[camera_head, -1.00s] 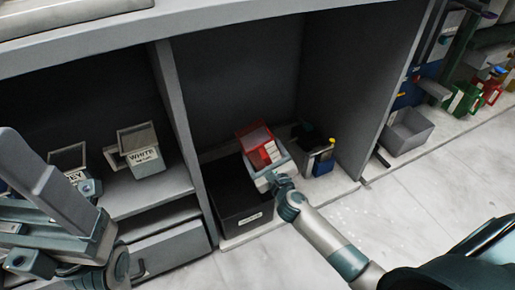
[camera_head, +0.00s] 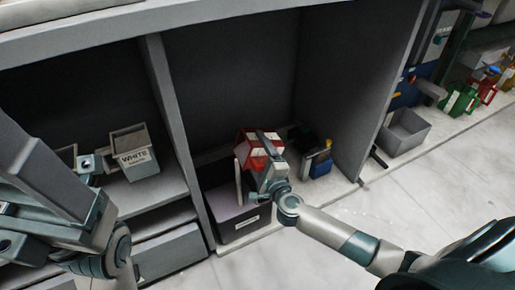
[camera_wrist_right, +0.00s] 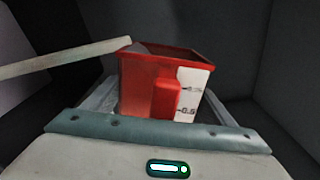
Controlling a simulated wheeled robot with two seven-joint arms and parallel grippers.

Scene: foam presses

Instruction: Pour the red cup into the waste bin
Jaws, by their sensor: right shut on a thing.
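The red cup (camera_head: 253,146) is held over the dark waste bin (camera_head: 245,228), tipped towards the left. My right gripper (camera_head: 268,160) is shut on it. In the right wrist view the cup (camera_wrist_right: 145,85) sits between the jaws, its white scale strip and red handle block facing me. A pale stream (camera_head: 238,182) runs from the cup's lip down into the bin; it shows as a pale bar (camera_wrist_right: 60,57) in the wrist view. A greyish surface shows inside the bin. My left gripper (camera_head: 40,195) is at the lower left, away from the cup; its opening is unclear.
A container marked WHITE (camera_head: 135,160) stands on the left shelf. A blue container (camera_head: 320,165) with dark tools stands right of the cup. The bay's right wall (camera_head: 365,100) is close by. A grey bin (camera_head: 405,130) stands beyond it.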

